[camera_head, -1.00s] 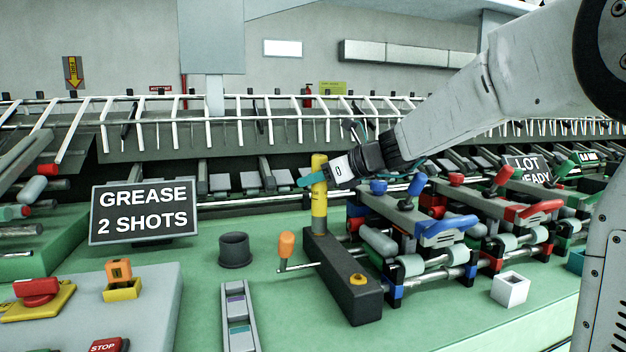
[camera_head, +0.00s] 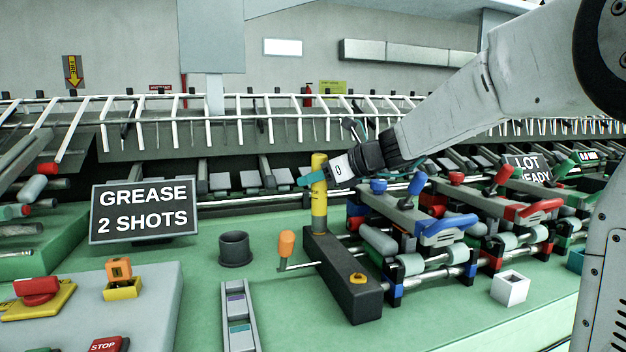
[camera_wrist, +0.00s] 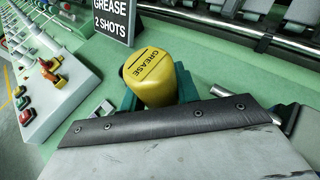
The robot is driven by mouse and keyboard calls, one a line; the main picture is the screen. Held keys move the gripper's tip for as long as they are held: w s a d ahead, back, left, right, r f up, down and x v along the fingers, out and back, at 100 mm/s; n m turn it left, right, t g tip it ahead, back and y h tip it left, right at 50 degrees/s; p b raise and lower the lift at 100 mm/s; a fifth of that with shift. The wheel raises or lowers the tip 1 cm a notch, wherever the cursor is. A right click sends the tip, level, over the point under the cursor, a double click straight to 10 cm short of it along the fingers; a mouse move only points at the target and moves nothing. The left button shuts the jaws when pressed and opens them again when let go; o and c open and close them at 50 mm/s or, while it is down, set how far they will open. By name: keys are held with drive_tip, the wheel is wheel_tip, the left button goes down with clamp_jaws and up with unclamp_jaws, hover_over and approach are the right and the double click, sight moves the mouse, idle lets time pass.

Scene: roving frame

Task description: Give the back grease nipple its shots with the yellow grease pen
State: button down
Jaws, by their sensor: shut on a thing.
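The yellow grease pen (camera_head: 319,192) stands upright in the head view with its lower end at the back end of the dark block (camera_head: 343,280). My gripper (camera_head: 312,180) is shut on the pen from the right, near its upper part. In the wrist view the pen's yellow top (camera_wrist: 152,78), marked GREASE, sits between the teal fingers. The back nipple is hidden under the pen; I cannot tell how firmly the pen presses on it. A yellow front nipple fitting (camera_head: 358,278) shows on the block's near end. The sign (camera_head: 144,210) reads GREASE 2 SHOTS.
A dark empty cup (camera_head: 235,250) stands left of the block. An orange-handled crank (camera_head: 287,245) sticks out from the block's left side. Roller units with blue and red levers (camera_head: 447,228) crowd the right. A white square box (camera_head: 510,288) stands front right.

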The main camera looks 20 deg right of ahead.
sight(313, 155)
drive_tip(key=shift+r, duration=0.15)
drive_tip(key=shift+r, duration=2.4)
